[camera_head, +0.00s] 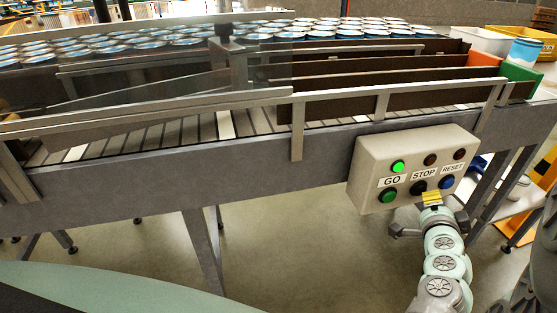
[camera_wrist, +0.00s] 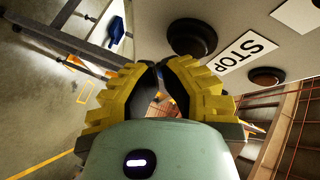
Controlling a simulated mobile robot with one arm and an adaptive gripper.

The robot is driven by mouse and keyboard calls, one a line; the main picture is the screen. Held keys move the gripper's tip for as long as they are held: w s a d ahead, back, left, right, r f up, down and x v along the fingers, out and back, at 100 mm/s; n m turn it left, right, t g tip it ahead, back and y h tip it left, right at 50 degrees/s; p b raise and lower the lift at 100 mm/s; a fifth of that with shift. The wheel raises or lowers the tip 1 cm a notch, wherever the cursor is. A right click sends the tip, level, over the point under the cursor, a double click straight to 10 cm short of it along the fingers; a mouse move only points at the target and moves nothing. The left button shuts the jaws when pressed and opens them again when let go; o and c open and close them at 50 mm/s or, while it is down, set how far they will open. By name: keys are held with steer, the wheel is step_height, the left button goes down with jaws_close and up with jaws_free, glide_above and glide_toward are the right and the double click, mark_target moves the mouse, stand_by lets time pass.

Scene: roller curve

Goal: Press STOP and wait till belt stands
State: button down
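A beige control box (camera_head: 405,165) on the conveyor's front rail bears labels GO, STOP and RESET. The black STOP button (camera_head: 418,188) sits under its label; it also shows in the wrist view (camera_wrist: 192,38), beside the STOP label (camera_wrist: 243,55). The green lamp (camera_head: 398,167) over GO is lit. The dark red lamp (camera_head: 430,160) over STOP looks unlit. My gripper (camera_head: 431,198) has its yellow fingertips just below and right of the STOP button. In the wrist view its fingertips (camera_wrist: 160,68) meet, with nothing between them; contact with the button cannot be told.
The green GO button (camera_head: 388,196) and the blue RESET button (camera_head: 447,182) flank STOP. Behind is the roller conveyor (camera_head: 190,132) with guide rails and many blue-rimmed cans (camera_head: 90,43). Floor below the conveyor is mostly clear.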

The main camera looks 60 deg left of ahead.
steer(key=shift+w+a, duration=0.1)
steer(key=shift+a, duration=0.45)
stand_by(0.7)
steer(key=shift+d, duration=0.1)
steer(key=shift+s+d+b, duration=0.3)
steer(key=shift+d+b, duration=0.05)
steer(key=shift+d, duration=0.45)
steer(key=d+b, duration=0.1)
steer(key=s+d, duration=0.1)
steer(key=d, duration=0.1)
steer(key=d+b, duration=0.1)
steer(key=shift+s+d+b, duration=0.3)
steer(key=shift+s+d, duration=0.05)
steer(key=shift+d, duration=0.05)
stand_by(0.7)
